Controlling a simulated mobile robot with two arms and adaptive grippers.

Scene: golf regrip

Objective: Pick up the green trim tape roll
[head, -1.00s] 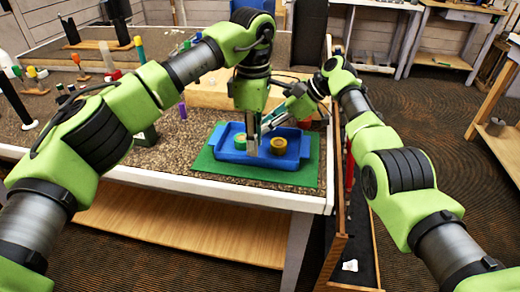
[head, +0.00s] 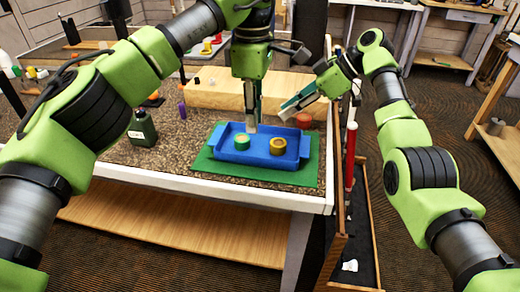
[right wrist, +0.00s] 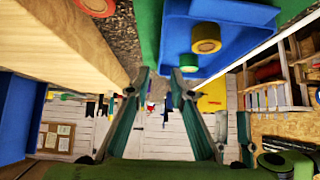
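The green trim tape roll (head: 242,143) stands in the left part of the blue tray (head: 231,154). A tan-yellow roll (head: 278,146) stands to its right in the same tray.
The tray rests on a green mat (head: 210,170) near the table's front right corner. A dark green bottle (head: 142,130) and a purple bottle (head: 182,108) stand to the left. A long wooden block (head: 215,94) lies behind. A red round thing (head: 304,120) is at the right.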

